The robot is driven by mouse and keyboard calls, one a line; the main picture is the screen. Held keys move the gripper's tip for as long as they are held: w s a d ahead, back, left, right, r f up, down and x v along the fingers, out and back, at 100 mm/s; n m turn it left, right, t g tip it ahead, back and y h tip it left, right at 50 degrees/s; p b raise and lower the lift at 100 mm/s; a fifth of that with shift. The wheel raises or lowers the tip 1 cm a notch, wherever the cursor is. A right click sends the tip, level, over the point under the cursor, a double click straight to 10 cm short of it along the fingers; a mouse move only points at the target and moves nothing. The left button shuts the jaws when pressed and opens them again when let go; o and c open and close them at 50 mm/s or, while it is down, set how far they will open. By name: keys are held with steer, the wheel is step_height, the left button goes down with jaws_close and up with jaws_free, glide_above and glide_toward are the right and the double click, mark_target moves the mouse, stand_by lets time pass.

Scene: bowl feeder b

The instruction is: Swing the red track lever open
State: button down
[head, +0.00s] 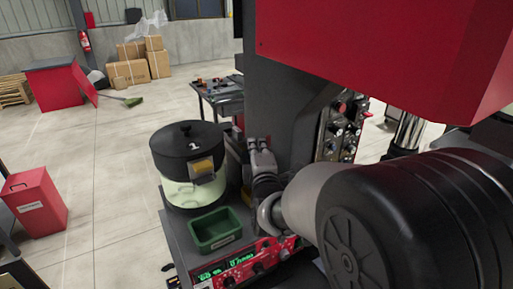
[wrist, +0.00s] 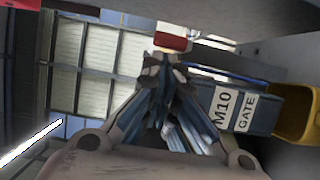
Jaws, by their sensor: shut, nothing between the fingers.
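A small red block-shaped piece (wrist: 172,42), which looks like the track lever's handle, shows just beyond my fingertips in the wrist view. My gripper (wrist: 163,64) is shut with nothing between its fingers, its tips pointing toward the red piece. I cannot tell whether they touch. A blue-grey block with an "M10 GATE" label (wrist: 232,108) sits to the right of the fingers. In the head view my gripper (head: 257,143) is beside the dark machine column, right of the black bowl feeder (head: 187,146). I cannot make out the lever in the head view.
A green bin (head: 215,232) and a red control panel (head: 245,265) with green digits are in front of the feeder. A yellow bin (wrist: 298,115) is at the right of the wrist view. The dark column (head: 285,110) stands close behind my gripper. Open floor is at left.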

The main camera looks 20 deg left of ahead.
steer(key=shift+w+d+b, duration=0.2)
steer(key=shift+d+b, duration=0.3)
steer(key=shift+w+d+b, duration=2)
steer(key=shift+w+b, duration=0.05)
steer(key=shift+b, duration=1.05)
steer(key=shift+f, duration=0.1)
